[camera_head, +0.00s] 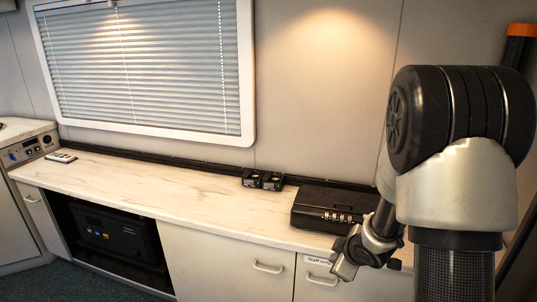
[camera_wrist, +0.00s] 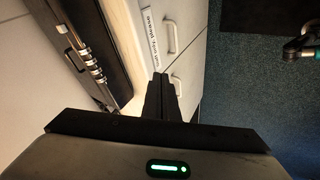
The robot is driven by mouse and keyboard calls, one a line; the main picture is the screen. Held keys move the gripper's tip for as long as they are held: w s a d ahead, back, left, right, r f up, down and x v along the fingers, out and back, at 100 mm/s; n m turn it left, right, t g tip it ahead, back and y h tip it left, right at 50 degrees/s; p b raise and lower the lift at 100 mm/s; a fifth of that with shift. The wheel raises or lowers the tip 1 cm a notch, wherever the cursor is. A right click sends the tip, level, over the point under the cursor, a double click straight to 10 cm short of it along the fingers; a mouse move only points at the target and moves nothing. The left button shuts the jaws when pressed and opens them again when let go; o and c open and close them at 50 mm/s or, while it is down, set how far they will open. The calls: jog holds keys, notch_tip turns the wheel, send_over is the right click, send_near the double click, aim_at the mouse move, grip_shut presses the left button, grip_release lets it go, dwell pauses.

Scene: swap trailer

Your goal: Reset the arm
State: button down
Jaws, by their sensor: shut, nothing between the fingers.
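My arm rises at the right of the head view, bent, with its forearm coming down in front of the counter's right part. My gripper (camera_wrist: 162,80) shows in the wrist view with its two dark fingers together and nothing between them. In the wrist view the fingers point toward the cabinet front, close to the counter edge. A black case with combination dials (camera_head: 334,206) lies on the counter just behind my wrist. The case also shows in the wrist view (camera_wrist: 105,38), left of my fingers. In the head view my fingertips cannot be made out.
The marble-look counter (camera_head: 150,190) runs under a window with blinds (camera_head: 145,65). Drawer handles (camera_head: 268,267) stick out from the cabinet fronts. The counter's middle is clear.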

jog(key=s+d+r+m+h, duration=0.1)
jog(key=s+r+m+h, duration=0.2)
jog(key=r, duration=0.6)
jog(key=s+d+r+m, duration=0.1)
jog(key=s+r+m, duration=0.35)
jog(key=r, duration=0.35)
jog(key=s+a+r+m+g+y, duration=0.1)
jog(key=s+a+r+m, duration=0.2)
jog(key=s, duration=0.6)
jog(key=s+a+r+m+g+y, duration=0.1)
jog(key=s+a+r, duration=0.35)
jog(key=s, duration=0.45)
notch_tip(320, 180, up, 20)
jog(key=p, duration=2.1)
jog(key=shift+s+a+r, duration=0.2)
jog(key=shift+a, duration=0.15)
